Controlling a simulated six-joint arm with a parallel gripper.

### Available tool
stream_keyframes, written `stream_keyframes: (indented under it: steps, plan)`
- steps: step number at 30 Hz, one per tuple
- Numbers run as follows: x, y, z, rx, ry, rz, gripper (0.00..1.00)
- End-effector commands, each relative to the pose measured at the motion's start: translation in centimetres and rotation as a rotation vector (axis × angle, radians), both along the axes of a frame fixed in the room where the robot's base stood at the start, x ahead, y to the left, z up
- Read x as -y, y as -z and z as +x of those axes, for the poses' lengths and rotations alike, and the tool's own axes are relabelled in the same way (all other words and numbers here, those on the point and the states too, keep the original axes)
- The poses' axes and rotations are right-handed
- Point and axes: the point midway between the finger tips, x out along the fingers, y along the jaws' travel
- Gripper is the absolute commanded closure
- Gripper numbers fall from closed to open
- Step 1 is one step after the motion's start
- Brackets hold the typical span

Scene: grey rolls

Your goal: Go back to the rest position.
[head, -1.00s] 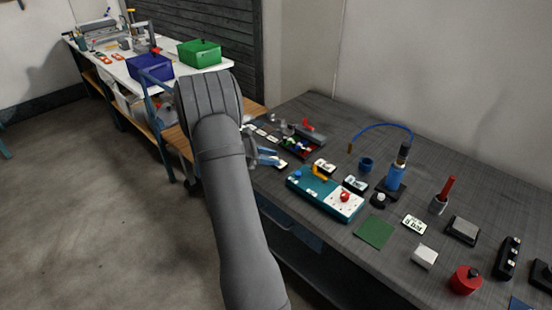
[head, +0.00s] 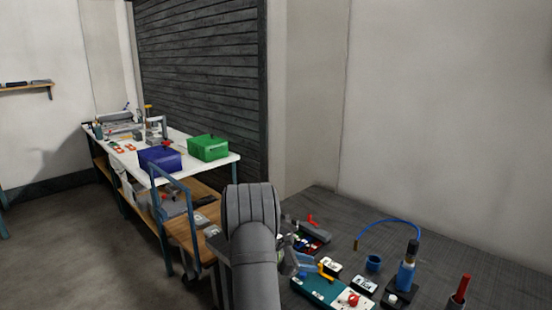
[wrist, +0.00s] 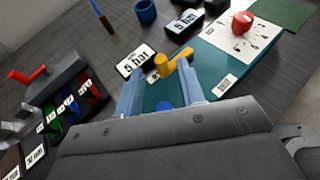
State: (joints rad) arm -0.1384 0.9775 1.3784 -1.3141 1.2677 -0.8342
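My gripper (head: 298,262) shows in the head view at the left edge of a teal board (head: 318,293), partly hidden by my arm. In the wrist view its two blue-grey fingers (wrist: 160,88) stand apart with a clear gap. Through the gap I see the teal board (wrist: 218,66). A yellow lever (wrist: 170,64) on it lies just beyond the fingertips, and a blue knob (wrist: 163,106) shows between the fingers. Nothing is held. I cannot tell whether the fingers touch the board. No rest position is marked in view.
A dark tray (wrist: 88,98) with coloured compartments lies left of my gripper. A "5 bar" card (wrist: 136,59), a blue cup (wrist: 145,11) and a blue bottle-like tool (head: 405,274) stand near. A white bench with a green bin (head: 208,148) and a blue bin (head: 160,160) is at left.

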Motion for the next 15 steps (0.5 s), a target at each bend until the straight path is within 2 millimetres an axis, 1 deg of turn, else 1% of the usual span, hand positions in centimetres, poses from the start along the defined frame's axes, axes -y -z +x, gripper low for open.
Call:
stream_keyframes:
  steps: [1,6,11,15]
  plan:
    - [1.0,0.4,0.1,-0.001,0.003,0.000,0.64]
    - [3.3,1.4,0.6,-0.001,0.002,0.000,0.64]
    - [4.5,1.9,0.8,0.001,0.000,0.000,0.64]
    - [4.8,2.0,0.9,0.001,-0.002,0.000,0.64]
